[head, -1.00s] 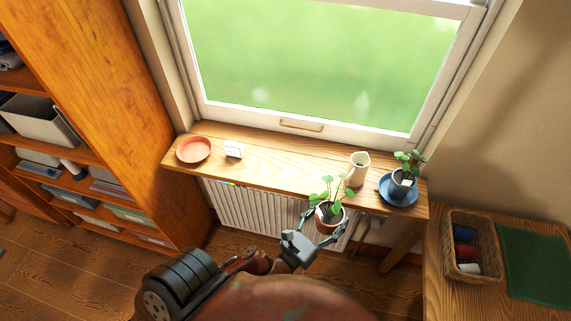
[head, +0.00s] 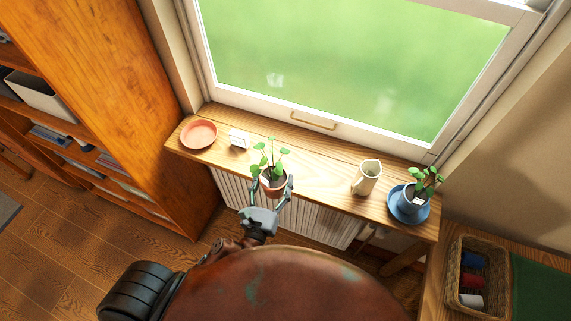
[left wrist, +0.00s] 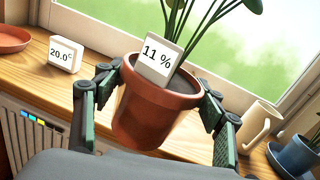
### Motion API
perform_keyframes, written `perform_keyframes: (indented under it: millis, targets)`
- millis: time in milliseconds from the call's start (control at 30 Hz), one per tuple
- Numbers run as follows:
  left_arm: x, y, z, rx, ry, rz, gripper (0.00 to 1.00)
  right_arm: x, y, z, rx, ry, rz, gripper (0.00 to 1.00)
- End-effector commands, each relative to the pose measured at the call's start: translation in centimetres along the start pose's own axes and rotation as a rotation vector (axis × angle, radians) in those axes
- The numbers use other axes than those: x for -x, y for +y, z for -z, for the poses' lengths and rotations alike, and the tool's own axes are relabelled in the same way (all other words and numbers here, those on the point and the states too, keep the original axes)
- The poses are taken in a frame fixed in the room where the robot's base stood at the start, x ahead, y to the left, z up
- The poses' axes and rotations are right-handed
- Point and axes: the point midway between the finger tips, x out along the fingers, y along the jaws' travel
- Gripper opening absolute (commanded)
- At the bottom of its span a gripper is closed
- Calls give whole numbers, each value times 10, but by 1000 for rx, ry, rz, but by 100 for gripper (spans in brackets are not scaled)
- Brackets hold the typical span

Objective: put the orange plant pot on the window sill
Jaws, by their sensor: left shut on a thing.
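The orange plant pot (head: 273,187) holds a leafy green plant and a small white tag. In the left wrist view the pot (left wrist: 150,115) is upright or slightly tilted, and its tag reads 11 %. My left gripper (head: 273,186) is shut on the pot, with a finger on each side of it. The gripper also shows in the left wrist view (left wrist: 160,105). The wooden window sill (head: 325,172) runs below the window. The pot is at the sill's front edge; I cannot tell whether it touches the sill. My right gripper is not in view.
An orange saucer (head: 198,135) and a white 20.0 °C display (head: 238,139) stand on the sill's left. A cream jug (head: 366,177) and a blue pot (head: 412,198) on a blue saucer stand right. The sill between display and jug looks free. A radiator (head: 310,219) is below.

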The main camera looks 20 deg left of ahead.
Motion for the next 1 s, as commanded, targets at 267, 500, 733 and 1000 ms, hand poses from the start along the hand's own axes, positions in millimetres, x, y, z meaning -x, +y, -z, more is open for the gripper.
perform_keyframes:
  millis: [267, 500, 733, 1000]
  targets:
    - [-14, -28, -42, 9, -46, -236, 22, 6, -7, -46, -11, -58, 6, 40]
    - [-12, -35, -61, 3, -56, -344, 22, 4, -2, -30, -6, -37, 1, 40]
    - [-53, -38, -44, -3, -56, -347, 22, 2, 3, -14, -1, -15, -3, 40]
    - [-109, -40, -10, -5, -55, -346, 22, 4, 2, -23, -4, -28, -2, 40]
